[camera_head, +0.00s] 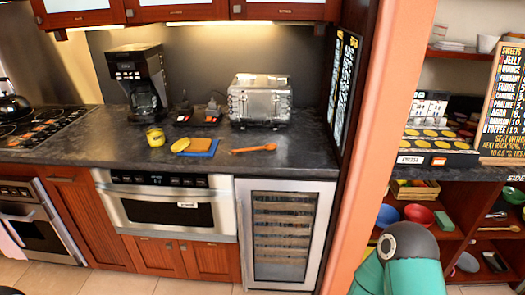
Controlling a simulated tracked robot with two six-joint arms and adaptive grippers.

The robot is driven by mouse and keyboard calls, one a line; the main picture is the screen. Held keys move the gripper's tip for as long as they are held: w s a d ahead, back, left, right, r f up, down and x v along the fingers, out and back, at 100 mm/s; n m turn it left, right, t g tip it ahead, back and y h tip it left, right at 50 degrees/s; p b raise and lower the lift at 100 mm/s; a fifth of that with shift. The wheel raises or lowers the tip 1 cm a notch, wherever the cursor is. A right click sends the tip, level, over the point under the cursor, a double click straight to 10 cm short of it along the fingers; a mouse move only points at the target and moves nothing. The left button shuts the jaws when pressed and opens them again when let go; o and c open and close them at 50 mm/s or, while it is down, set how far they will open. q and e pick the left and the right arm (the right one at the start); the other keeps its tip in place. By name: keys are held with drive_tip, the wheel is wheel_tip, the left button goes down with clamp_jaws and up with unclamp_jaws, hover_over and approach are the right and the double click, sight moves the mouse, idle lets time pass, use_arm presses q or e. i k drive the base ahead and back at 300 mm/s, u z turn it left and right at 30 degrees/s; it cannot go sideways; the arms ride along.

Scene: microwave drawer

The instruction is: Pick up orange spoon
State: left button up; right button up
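An orange spoon (259,148) lies flat on the dark countertop (296,158), in front of the toaster and right of the blue board. Nothing touches it. Neither of my grippers shows in the head view. A black and teal link of mine shows at the lower right, in front of the orange-brown pillar and shelves, well away from the spoon.
A blue board (210,147), a yellow cup (155,137), a coffee maker (138,80) and a silver toaster (260,101) stand on the counter. Below are a microwave drawer (165,208) and a wine cooler (281,232). A pillar (385,110) stands right.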

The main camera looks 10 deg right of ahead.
sight(270, 147)
drive_tip(key=z, duration=0.1)
drive_tip(key=i, duration=1)
drive_tip(key=u, duration=0.1)
